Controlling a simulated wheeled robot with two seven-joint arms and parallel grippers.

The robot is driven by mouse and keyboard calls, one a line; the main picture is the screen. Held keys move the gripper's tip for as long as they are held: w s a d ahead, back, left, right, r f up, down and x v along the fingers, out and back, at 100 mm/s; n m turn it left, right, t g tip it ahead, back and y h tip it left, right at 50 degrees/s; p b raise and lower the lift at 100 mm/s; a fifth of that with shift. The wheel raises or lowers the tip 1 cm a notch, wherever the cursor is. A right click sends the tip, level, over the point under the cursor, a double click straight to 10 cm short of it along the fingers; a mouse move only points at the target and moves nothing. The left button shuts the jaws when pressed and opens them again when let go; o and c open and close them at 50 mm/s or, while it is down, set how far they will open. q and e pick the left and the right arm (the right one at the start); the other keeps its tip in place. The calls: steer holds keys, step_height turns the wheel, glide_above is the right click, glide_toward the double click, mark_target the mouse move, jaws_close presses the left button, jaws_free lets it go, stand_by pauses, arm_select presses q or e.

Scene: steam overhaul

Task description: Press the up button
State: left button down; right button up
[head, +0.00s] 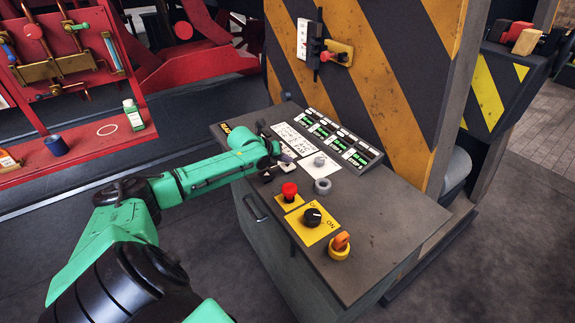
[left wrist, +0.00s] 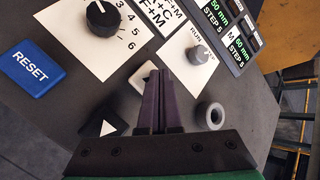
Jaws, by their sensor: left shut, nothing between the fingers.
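The control panel (head: 392,212) has a black button with a white triangle at its near left, seen in the head view (head: 267,175) and in the left wrist view (left wrist: 106,127). A pale square button (left wrist: 143,78) lies beyond it, partly hidden by my fingers; I cannot read its mark. My left gripper (head: 287,157) is shut and empty, low over the panel. In the left wrist view its fingertips (left wrist: 160,74) overlap the right part of the pale button; I cannot tell whether they touch it. My right gripper is not in view.
A grey knob (left wrist: 201,55) and a grey ring (left wrist: 210,116) are right of my fingers. A blue RESET button (left wrist: 31,63) and black dial (left wrist: 102,18) are left. A red mushroom button (head: 289,190), black switch (head: 313,217) and orange knob (head: 340,243) stand nearer.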

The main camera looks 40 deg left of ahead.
mark_target(286, 167)
arm_select(q)
steer(key=shift+f+b, duration=0.4)
steer(key=shift+f, duration=0.25)
stand_by(0.6)
steer(key=shift+r+p, duration=0.95)
steer(key=shift+r, duration=0.15)
steer(key=shift+r, duration=0.1)
step_height(286, 167, up, 6)
steer(key=p, duration=0.5)
